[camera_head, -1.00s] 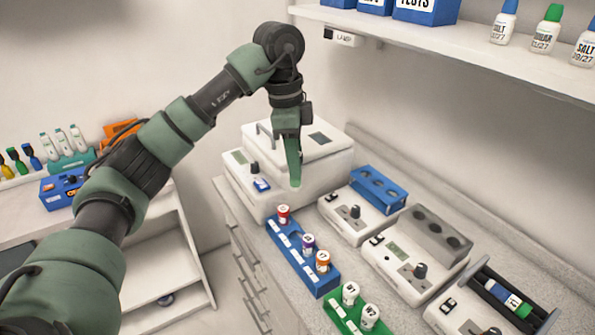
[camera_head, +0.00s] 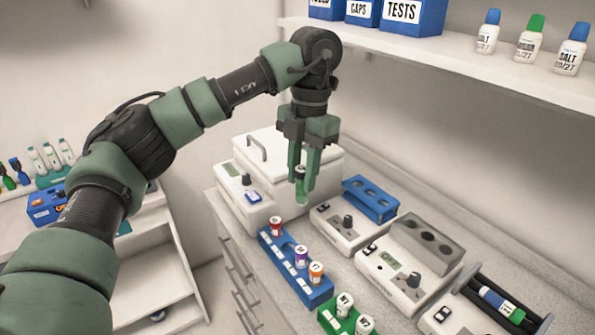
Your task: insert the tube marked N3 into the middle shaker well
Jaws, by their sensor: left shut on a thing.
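My left gripper (camera_head: 304,193) points down, shut on a tube (camera_head: 301,184) with a pale cap and a greenish body. It holds the tube upright in the air above the far end of the blue rack. I cannot read the tube's mark. Two white devices carry well blocks: one a blue block (camera_head: 370,198), the other a grey block (camera_head: 427,243) with a row of dark, empty-looking wells. I cannot tell from labels which is the shaker. My right gripper is not in view.
The blue rack (camera_head: 313,293) holds red-, purple- and orange-capped tubes. A green rack (camera_head: 330,320) with white-capped tubes stands nearer. A device with a lying tube (camera_head: 501,303) is at right. A white lidded machine (camera_head: 277,153) stands behind the gripper. A shelf (camera_head: 450,58) overhangs the counter.

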